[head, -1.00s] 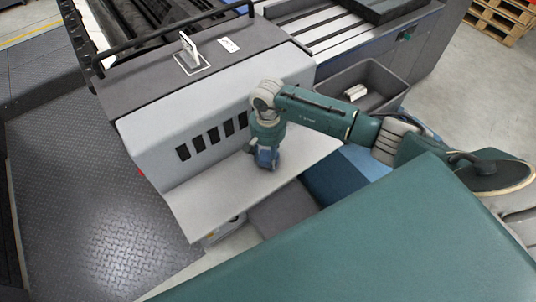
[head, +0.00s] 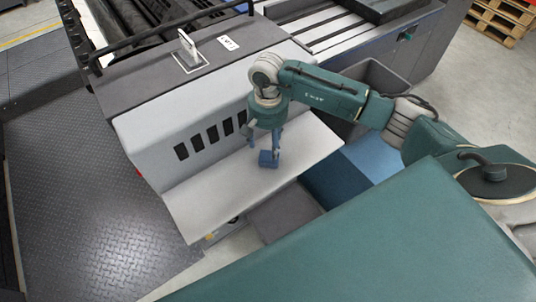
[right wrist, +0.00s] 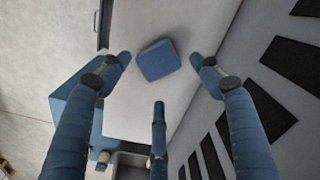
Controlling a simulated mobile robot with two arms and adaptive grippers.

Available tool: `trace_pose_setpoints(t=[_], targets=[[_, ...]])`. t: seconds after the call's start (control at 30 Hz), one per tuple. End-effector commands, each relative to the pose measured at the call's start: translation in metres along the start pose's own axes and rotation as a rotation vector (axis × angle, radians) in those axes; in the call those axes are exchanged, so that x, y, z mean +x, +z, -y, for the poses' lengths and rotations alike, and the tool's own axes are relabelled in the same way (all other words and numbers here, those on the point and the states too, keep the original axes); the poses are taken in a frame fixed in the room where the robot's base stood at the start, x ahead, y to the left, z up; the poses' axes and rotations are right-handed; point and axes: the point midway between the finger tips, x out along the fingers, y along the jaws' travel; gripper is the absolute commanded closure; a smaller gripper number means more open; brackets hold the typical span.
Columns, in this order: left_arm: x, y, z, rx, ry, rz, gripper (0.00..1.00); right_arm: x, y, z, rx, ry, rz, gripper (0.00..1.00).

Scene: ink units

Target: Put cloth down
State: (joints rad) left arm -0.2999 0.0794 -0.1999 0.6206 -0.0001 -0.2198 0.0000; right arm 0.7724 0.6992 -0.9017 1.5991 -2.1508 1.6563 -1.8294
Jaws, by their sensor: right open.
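The cloth (head: 268,159) is a small folded blue pad lying on the light grey shelf (head: 215,190) of the machine. It also shows in the right wrist view (right wrist: 157,60), flat on the shelf and clear of the fingers. My right gripper (head: 266,143) is open and empty, pointing down just above the cloth. In the right wrist view its spread blue fingers (right wrist: 160,68) stand to either side of the cloth, with a third finger below it. My left gripper is not in view.
The machine's pale front wall with dark slots (head: 210,139) rises behind the shelf. A grey bin (head: 372,75) stands behind my right arm, and a blue box (head: 345,180) sits right of the shelf. The shelf's left part is bare.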

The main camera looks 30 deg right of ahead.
Motion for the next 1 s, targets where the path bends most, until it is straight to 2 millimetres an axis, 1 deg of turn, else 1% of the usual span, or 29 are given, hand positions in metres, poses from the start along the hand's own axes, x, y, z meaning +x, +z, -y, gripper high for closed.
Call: trace_pose_setpoints(t=[0.03,0.2,0.33,0.5,0.9,1.0], targets=[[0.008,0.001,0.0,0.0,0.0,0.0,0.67,-0.009,-0.002,0.001,-0.001,-0.003,-0.006,0.36],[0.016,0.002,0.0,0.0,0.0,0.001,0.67,-0.039,-0.001,0.001,0.0,-0.002,-0.003,0.36],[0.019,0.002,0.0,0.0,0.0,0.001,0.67,-0.052,0.0,0.0,0.0,-0.001,-0.001,0.36],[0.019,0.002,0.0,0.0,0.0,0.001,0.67,-0.057,0.001,0.0,0.001,0.0,0.001,0.36],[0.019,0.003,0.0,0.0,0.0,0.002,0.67,-0.057,0.001,0.0,0.001,0.0,0.001,0.36],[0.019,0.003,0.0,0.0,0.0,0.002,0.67,-0.055,0.006,0.006,0.002,-0.019,0.014,0.36]])
